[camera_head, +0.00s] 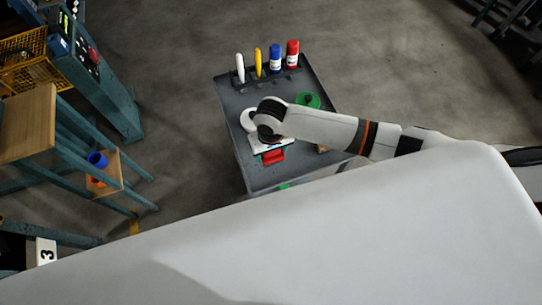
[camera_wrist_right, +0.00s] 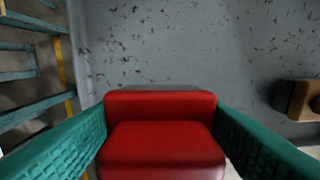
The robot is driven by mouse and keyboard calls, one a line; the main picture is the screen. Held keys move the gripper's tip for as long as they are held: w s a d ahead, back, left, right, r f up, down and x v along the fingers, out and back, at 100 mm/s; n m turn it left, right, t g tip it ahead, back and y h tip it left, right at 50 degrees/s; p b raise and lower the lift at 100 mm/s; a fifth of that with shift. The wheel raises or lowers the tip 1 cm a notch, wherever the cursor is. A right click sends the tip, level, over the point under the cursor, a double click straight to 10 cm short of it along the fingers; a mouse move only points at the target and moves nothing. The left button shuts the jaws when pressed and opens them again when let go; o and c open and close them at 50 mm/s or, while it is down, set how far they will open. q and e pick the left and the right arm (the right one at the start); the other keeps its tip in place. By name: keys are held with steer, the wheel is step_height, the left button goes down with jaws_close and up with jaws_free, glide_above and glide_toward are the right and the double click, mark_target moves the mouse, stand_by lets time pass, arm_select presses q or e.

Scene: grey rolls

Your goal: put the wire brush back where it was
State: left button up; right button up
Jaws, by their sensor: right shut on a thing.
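My right gripper (camera_head: 272,152) is over the grey cart top (camera_head: 232,100), toward its near part. In the right wrist view its green fingers (camera_wrist_right: 161,118) are on both sides of a red block-like thing (camera_wrist_right: 165,150), shut on it. The red thing also shows in the head view (camera_head: 273,157), below the gripper. No bristles show on it, so I cannot tell if it is the wire brush. A brown thing (camera_wrist_right: 303,100) lies on the cart to the right, partly cut off by the frame. My left gripper is not in view.
At the cart's back edge stand a white marker-like item (camera_head: 240,68), a yellow one (camera_head: 258,62), a blue can (camera_head: 275,58) and a red can (camera_head: 292,54). A wooden-topped bench (camera_head: 27,122) stands left.

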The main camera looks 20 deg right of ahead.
mark_target(271, 158)
step_height(271, 158, down, 4)
steer(key=shift+f, duration=0.1)
steer(key=o, duration=1)
steer(key=shift+r, duration=0.2)
step_height(271, 158, up, 12)
steer(key=shift+f, duration=0.1)
